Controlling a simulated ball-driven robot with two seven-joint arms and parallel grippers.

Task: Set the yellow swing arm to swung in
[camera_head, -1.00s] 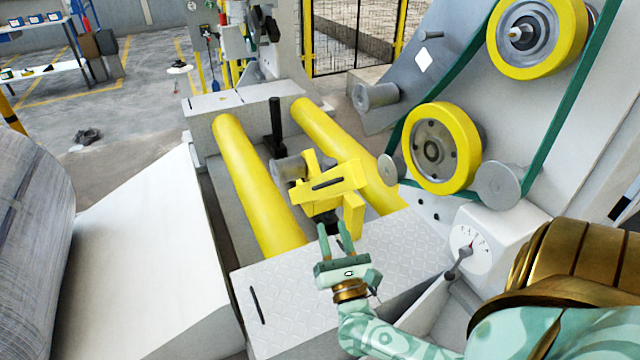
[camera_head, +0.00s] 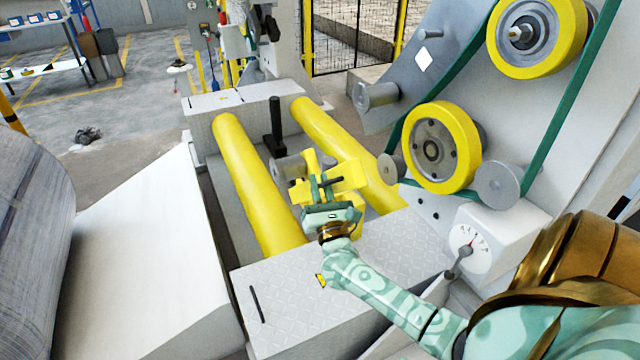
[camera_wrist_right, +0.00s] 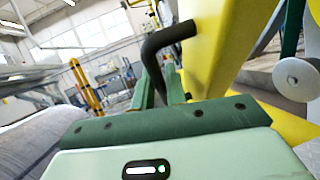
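The yellow swing arm (camera_head: 347,178) sits between two long yellow rollers in the head view. A dark bent handle (camera_wrist_right: 160,45) sticks out from its yellow plate (camera_wrist_right: 225,40) in the right wrist view. My right gripper (camera_head: 321,184) is at the swing arm's near side, over part of the plate. Its two green fingers (camera_wrist_right: 156,88) stand close together with the handle between them, and the gripper looks shut on it. The exact contact is partly hidden. My left gripper is not in view.
Yellow rollers (camera_head: 245,175) (camera_head: 335,135) flank the swing arm. A dark upright post (camera_head: 275,120) stands behind it. A grey tread plate (camera_head: 300,295) lies in front. A gauge box (camera_head: 480,240) and yellow belt wheels (camera_head: 440,148) are at the right. A large coil (camera_head: 30,240) is at the left.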

